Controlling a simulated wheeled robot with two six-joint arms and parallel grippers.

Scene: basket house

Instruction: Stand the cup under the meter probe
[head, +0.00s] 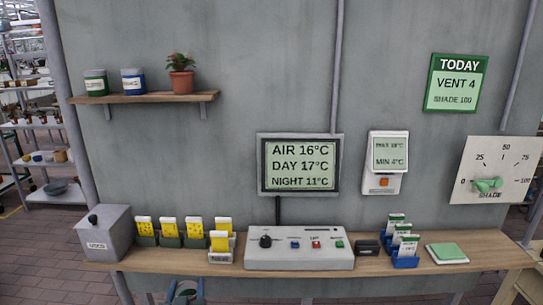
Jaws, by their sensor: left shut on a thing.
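My left gripper (187,291) shows at the bottom edge, left of centre, below the front of the shelf bench. It is shut on a small greyish thing that is mostly hidden and cut off by the frame, so I cannot tell whether it is the cup. I cannot make out a separate cup on the bench. No meter probe can be told for sure. A small black box (367,248) sits right of the control console (299,249). My right gripper is not in view.
The wooden bench (425,263) carries a grey box (103,233), yellow seed packets (168,229), a blue packet holder (405,261) and a green pad (447,253). A screen (299,164), a min-max unit (387,163) and a shade dial (495,172) are on the wall.

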